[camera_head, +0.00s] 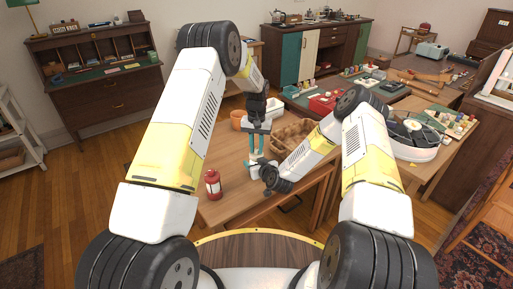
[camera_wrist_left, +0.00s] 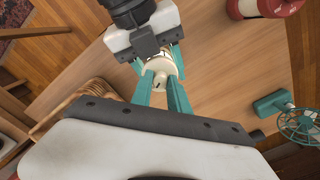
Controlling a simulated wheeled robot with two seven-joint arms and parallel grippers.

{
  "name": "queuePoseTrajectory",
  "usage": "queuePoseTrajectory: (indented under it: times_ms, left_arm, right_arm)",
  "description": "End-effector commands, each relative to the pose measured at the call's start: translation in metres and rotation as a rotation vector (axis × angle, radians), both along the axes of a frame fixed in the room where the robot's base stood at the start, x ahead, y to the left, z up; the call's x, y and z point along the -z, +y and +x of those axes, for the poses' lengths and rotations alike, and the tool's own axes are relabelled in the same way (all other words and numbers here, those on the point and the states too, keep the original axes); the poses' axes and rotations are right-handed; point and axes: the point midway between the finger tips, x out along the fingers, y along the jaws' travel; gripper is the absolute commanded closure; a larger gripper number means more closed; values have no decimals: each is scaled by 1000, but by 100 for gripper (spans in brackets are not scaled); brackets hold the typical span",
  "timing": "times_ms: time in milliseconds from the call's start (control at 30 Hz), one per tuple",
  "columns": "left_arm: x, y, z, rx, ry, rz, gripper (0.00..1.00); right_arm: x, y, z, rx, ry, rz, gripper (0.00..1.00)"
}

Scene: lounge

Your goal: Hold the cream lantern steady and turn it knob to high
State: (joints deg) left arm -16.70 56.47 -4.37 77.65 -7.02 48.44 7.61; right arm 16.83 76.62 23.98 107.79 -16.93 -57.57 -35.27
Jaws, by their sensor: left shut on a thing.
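The cream lantern (camera_head: 254,157) stands on the wooden table, mostly hidden by my grippers. In the left wrist view I look down on its pale top and knob (camera_wrist_left: 160,78), which has a dark mark. My left gripper (camera_head: 258,141) points down from above; its teal fingers close around the knob, also in the wrist view (camera_wrist_left: 160,85). My right gripper (camera_wrist_left: 157,60) comes in from the top of the wrist view, with teal fingers on both sides of the lantern's body. In the head view its wrist is low, right of the lantern. The knob's setting is too small to read.
A red lantern (camera_head: 213,185) stands nearer on the table. A wicker basket (camera_head: 291,132), an orange pot (camera_head: 237,119) and a white container (camera_head: 273,106) are farther back. A teal fan (camera_wrist_left: 287,113) shows in the wrist view. Bare tabletop lies left of the cream lantern.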

Motion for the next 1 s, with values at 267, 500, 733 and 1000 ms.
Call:
queuePoseTrajectory:
  times_ms: [267, 500, 733, 1000]
  left_arm:
    - [0, 1, 1, -2, -3, 1, 69]
    - [-1, 0, 1, -1, -2, 1, 69]
    - [-28, 0, 1, -1, -5, -1, 69]
    - [-86, 0, 2, -2, -5, -1, 69]
  right_arm:
    - [0, 0, 0, -1, -1, 1, 100]
    - [0, 0, 0, 0, -1, 0, 100]
    - [0, 0, 0, 0, -1, 0, 100]
    - [0, 0, 0, 0, -1, 0, 100]
